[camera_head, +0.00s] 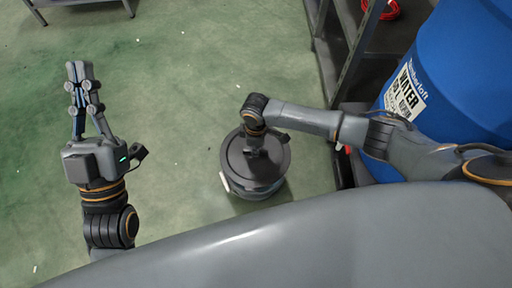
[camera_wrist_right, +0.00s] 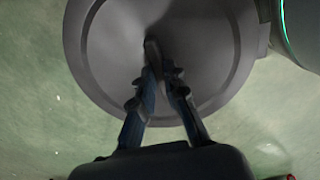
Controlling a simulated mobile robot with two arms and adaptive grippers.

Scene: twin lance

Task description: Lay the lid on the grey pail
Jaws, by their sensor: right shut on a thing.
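The dark grey round lid (camera_head: 273,153) is over the grey pail (camera_head: 262,193), which stands on the floor near my body. The lid covers most of the pail's top; I cannot tell whether it touches the rim all round. My right gripper (camera_head: 255,150) points down at the lid's middle and is shut on its handle, which the fingers mostly hide. In the right wrist view the lid (camera_wrist_right: 205,45) fills the upper middle, with the right gripper's fingertips (camera_wrist_right: 153,52) together at its centre. My left gripper (camera_head: 78,72) is shut and empty, above the floor at left.
A blue water drum (camera_head: 450,70) stands at the right, beside a grey metal shelf (camera_head: 355,45) with a red coil (camera_head: 385,10) on it. Another rack (camera_head: 85,5) is at the top left. The green floor (camera_head: 200,70) between is clear.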

